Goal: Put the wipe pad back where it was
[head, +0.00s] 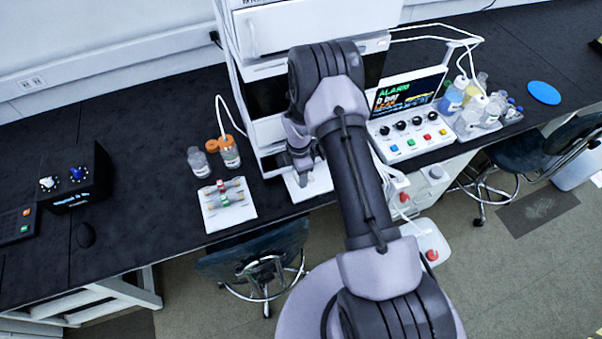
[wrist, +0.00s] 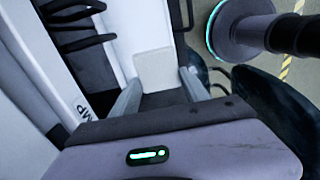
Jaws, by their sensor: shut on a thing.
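The wipe pad is a pale, off-white square block (wrist: 155,70) between the fingertips of my gripper (wrist: 158,86) in the wrist view. My gripper is shut on it. In the head view my gripper (head: 302,172) points down at the front of the white instrument stack (head: 268,128), low over a white surface (head: 316,184) near the bench's front edge. The arm partly covers this spot. I cannot pick out the pad clearly there, nor tell whether it touches the surface below.
Left of my gripper stand an orange-capped bottle (head: 229,153) and a white tray (head: 226,217) with small cartridges. On the right are a control panel with a screen (head: 410,128) and several bottles.

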